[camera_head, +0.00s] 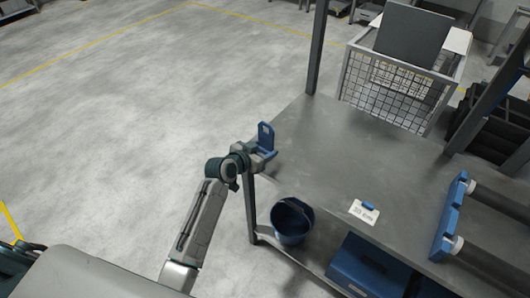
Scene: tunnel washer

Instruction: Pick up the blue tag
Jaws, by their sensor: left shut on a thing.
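The blue tag (265,132) is a small upright blue plate with a hole near its top. It is at the left end of the grey metal table (330,150). My left gripper (265,149) is shut on the tag's lower part, which the jaws partly hide. The tag stands up above the jaws. I cannot tell whether its lower end touches the table top. My right gripper is not in view.
Below are a blue bucket (292,220) and a blue box (367,270). A wire cage (400,87) stands behind. The table's middle is clear.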

